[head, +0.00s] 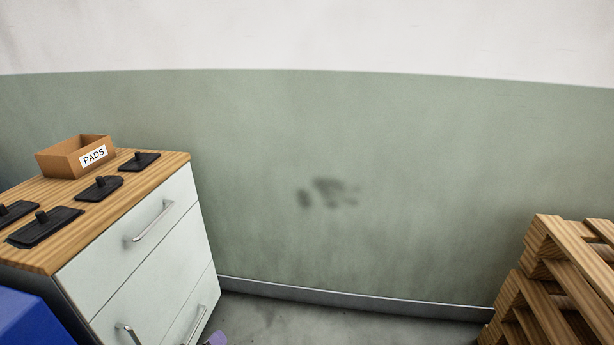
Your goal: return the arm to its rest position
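Neither of my grippers shows in the head view, and I cannot make out an arm. A small pale purple piece (217,339) pokes in at the bottom edge, beside the cabinet's lower drawer; too little of it shows to tell what it is.
A white drawer cabinet (150,262) with a wooden top stands at left. On it are an open box labelled PADS (66,163) and several black pads with knobs (100,188). A blue object (30,318) is at lower left, stacked wooden pallets (545,290) at right. Floor (330,325) between looks clear.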

